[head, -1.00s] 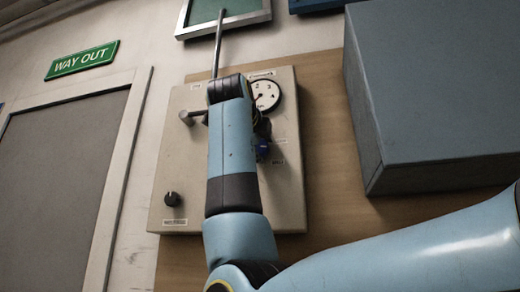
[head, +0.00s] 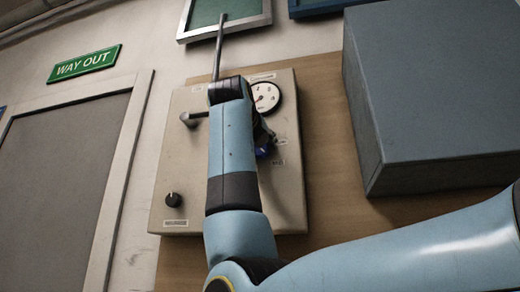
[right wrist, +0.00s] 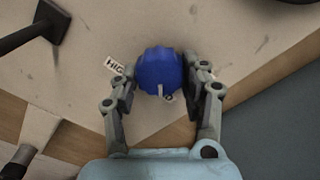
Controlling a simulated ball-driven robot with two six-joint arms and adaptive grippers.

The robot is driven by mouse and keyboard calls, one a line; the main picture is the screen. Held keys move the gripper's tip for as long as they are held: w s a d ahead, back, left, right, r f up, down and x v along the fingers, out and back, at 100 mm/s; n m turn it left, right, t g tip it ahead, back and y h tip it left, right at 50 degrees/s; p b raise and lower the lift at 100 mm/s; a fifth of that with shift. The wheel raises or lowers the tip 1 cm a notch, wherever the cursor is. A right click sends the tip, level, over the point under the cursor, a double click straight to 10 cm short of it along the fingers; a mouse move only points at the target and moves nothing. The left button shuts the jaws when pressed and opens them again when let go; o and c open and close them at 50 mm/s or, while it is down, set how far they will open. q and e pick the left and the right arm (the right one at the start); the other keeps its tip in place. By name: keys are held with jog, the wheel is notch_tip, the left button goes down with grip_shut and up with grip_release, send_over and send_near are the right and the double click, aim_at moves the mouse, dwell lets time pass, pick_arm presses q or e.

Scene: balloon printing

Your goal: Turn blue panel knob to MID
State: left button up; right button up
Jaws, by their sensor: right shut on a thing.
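The blue knob (head: 264,151) sits on the right part of the beige panel (head: 185,150), partly hidden by my right gripper (head: 264,136). In the right wrist view the blue knob (right wrist: 160,66) lies between the two fingers of my right gripper (right wrist: 161,76), which is shut on it from both sides. A white pointer line on the knob points down in that picture, toward a small label mostly hidden beside the knob. A label reading HIG, its end covered by a finger, is left of the knob. My left gripper is in neither view.
A large grey box (head: 430,100) stands out to the right. A door (head: 60,185) and a WAY OUT sign (head: 85,63) are left.

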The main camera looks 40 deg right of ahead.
jog(key=shift+f, duration=0.25)
jog(key=o, duration=1.1)
jog(key=shift+r, duration=0.15)
jog(key=shift+a, duration=0.1)
jog(key=shift+v, duration=3.7)
jog(key=shift+o, duration=0.2)
